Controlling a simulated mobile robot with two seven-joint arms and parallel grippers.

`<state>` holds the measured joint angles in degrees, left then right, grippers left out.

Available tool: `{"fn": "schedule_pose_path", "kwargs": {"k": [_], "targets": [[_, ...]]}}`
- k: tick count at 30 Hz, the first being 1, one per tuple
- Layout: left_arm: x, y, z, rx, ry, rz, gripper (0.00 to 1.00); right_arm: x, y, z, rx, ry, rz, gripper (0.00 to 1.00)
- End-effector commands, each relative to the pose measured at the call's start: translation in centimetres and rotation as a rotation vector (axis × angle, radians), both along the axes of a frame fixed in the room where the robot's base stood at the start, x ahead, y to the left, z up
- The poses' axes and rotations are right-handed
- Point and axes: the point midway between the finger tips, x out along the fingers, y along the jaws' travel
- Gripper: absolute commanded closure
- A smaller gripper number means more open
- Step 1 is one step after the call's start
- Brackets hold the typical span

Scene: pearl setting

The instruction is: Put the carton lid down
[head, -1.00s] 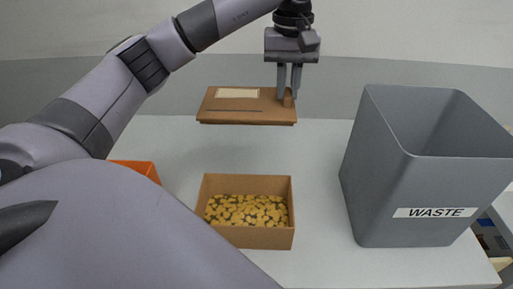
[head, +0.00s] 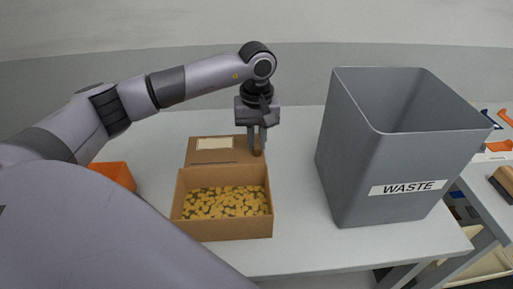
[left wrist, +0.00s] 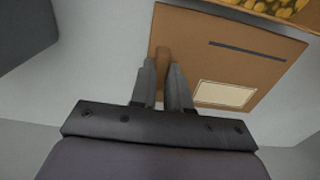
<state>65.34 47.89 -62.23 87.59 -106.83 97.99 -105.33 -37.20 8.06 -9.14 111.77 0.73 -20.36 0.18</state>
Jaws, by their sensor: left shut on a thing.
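The brown carton lid (head: 198,157) is flat, with a pale label and a dark slot, just behind the open carton (head: 222,226) in the head view. My left gripper (head: 257,150) is shut on the lid's small brown knob near its right edge. The lid (left wrist: 220,62) also shows in the left wrist view, with the knob (left wrist: 163,60) between the fingers. The lid looks at or very near the table top; I cannot tell whether it touches. The carton holds many small yellow-brown pieces (head: 225,202). My right gripper is not in view.
A tall grey bin marked WASTE (head: 355,170) stands on the table (head: 300,235) to the right. An orange container (head: 115,174) is at the left, partly behind my arm. The table between carton and bin is clear. Another table with items (head: 490,175) is at far right.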

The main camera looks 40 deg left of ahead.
Motion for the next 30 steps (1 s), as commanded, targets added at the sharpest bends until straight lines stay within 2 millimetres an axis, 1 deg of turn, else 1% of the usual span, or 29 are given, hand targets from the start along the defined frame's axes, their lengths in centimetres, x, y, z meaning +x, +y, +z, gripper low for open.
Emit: {"fn": "schedule_pose_path", "kwargs": {"k": [3, 6, 14, 18, 19, 20, 21, 30], "targets": [[-0.1, 0.0, -1.9, 0.001, 0.005, 0.001, 1.00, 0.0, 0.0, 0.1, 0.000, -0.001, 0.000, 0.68], [-0.1, 0.0, -3.2, 0.000, 0.004, 0.000, 1.00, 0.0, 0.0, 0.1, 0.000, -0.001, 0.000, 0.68], [0.0, 0.0, -3.4, 0.000, 0.000, 0.000, 1.00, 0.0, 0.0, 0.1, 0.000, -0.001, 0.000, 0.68], [0.0, 0.0, -3.9, 0.000, 0.000, 0.000, 1.00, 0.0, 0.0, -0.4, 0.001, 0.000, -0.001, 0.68], [0.0, 0.0, -3.8, 0.000, 0.000, 0.000, 0.74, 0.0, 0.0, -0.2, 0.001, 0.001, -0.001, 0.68], [0.0, 0.0, -3.7, 0.000, 0.000, 0.000, 0.65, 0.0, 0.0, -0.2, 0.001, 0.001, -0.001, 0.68], [0.0, 0.0, -3.7, 0.000, 0.000, 0.000, 0.59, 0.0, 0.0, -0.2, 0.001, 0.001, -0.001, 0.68], [0.0, 0.0, -3.6, 0.001, 0.001, 0.000, 0.59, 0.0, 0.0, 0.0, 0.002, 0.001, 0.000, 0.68]]}}
